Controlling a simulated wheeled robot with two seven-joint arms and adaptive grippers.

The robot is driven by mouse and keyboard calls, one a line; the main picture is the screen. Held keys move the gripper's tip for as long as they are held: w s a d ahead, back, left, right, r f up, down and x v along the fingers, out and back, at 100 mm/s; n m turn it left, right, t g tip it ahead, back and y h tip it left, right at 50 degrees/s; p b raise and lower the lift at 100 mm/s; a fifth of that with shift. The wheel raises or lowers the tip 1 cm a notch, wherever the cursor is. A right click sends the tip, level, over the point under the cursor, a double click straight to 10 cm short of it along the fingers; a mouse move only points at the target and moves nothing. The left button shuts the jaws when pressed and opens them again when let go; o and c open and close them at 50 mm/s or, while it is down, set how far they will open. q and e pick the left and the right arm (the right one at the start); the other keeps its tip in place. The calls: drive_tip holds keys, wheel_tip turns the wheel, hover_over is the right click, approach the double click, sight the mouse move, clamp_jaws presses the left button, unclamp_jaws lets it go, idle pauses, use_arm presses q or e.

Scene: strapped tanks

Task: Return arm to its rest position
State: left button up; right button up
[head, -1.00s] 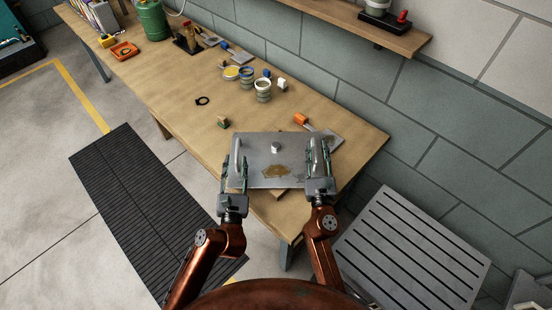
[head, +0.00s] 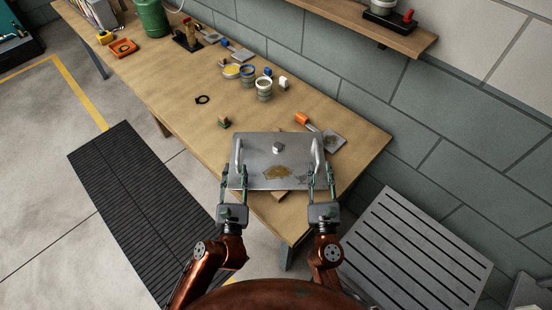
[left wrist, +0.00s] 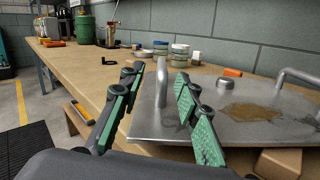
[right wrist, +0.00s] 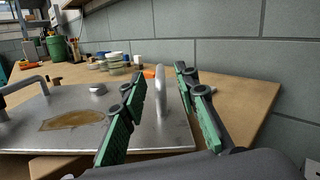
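A square metal lid (head: 262,180) with a round knob, a brown stain and a handle on each side rests on wooden pieces at the near end of the workbench. My left gripper (head: 235,172) is open just short of the lid's left handle (left wrist: 161,82), with fingers apart and nothing between them. My right gripper (head: 320,172) is open just short of the right handle (right wrist: 163,97), which shows between its fingers but further off. Both grippers are empty.
A grey slatted platform (head: 415,250) stands at the right. A black mat (head: 140,200) lies on the floor at the left.

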use_arm(q)
drive_tip(key=shift+s+r, duration=0.1)
use_arm(e)
drive_tip(key=shift+s+d+r, duration=0.1)
drive_tip(key=shift+s+r, duration=0.05)
drive_tip(key=shift+s, duration=0.3)
